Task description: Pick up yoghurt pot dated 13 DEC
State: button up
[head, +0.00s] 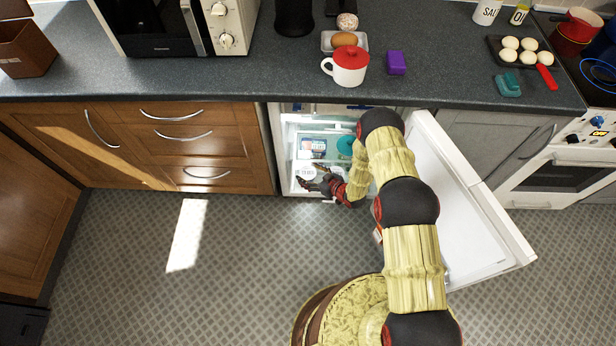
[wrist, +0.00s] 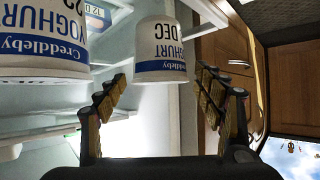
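In the wrist view, a white yoghurt pot (wrist: 160,45) with a blue Creddleby band is ahead of my gripper, between the lines of its fingers. Its print is upside down and reads DEC; the day number is out of frame. A second Creddleby yoghurt pot (wrist: 42,45) is nearer at the left, its date only partly visible, ending in what looks like 22. My gripper (wrist: 159,73) is open, with nothing held. In the head view, my gripper (head: 322,186) is at the open fridge's lower front, beside a white round-topped pot (head: 305,172) with unreadable print.
The fridge door (head: 460,210) stands open at the right of my arm. A blue-and-white pack (head: 313,147) and a teal item (head: 346,145) are inside the fridge. Wooden drawers (head: 205,150) adjoin on the left. The worktop (head: 200,78) overhangs; the floor in front is clear.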

jog(key=c, duration=1)
jog(key=shift+r, duration=0.1)
jog(key=shift+c, duration=0.4)
